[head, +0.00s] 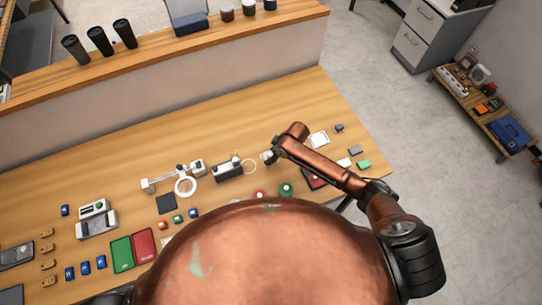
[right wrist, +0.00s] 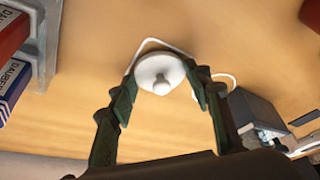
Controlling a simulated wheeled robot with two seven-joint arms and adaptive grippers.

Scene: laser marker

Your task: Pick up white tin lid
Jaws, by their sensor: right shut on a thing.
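The white tin lid (right wrist: 160,74), a round disc with a small knob, sits between the two fingers of my right gripper (right wrist: 160,82) in the right wrist view. The fingers are closed in on both sides of its rim. In the head view my right gripper (head: 268,157) is over the table, just right of a thin pale ring (head: 249,166). The lid is too small to make out there. I cannot tell whether the lid is clear of the table. My left gripper is out of view.
A small machine (head: 228,171) and a white ring-shaped piece (head: 186,187) stand left of the gripper on the wooden table (head: 100,190). Red and green round things lie nearer me. A raised shelf (head: 180,50) runs behind.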

